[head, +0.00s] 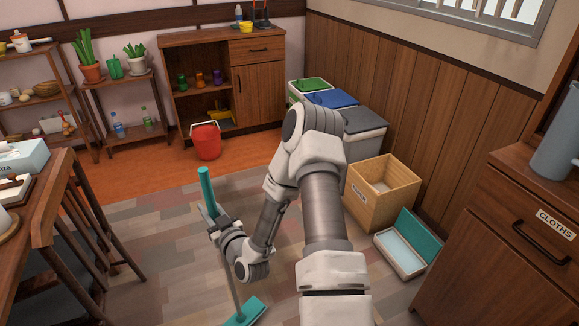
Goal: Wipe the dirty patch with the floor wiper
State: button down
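The floor wiper has a teal grip (207,186) at the top, a thin grey pole and a teal head (245,313) at the bottom edge of the head view. It stands slightly tilted, with its head low at the floor. My gripper (213,216) is around the pole just below the teal grip and appears shut on it. The wiper head is partly cut off by the frame edge. I cannot make out a dirty patch on the patterned floor (165,245); my arm hides part of the floor.
A wooden table (60,205) and chair (95,235) stand at left. A red bucket (206,141) is by the back cabinet (258,90). Bins (362,122), a wooden crate (375,205), an open teal-lidded box (400,252) and a drawer cabinet (500,240) line the right.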

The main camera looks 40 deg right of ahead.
jog(key=s+d+r+m+h+p, duration=0.1)
jog(key=d+r+h+p, duration=0.1)
jog(key=d, duration=2.4)
jog(key=shift+r, duration=0.45)
jog(key=shift+f, duration=0.1)
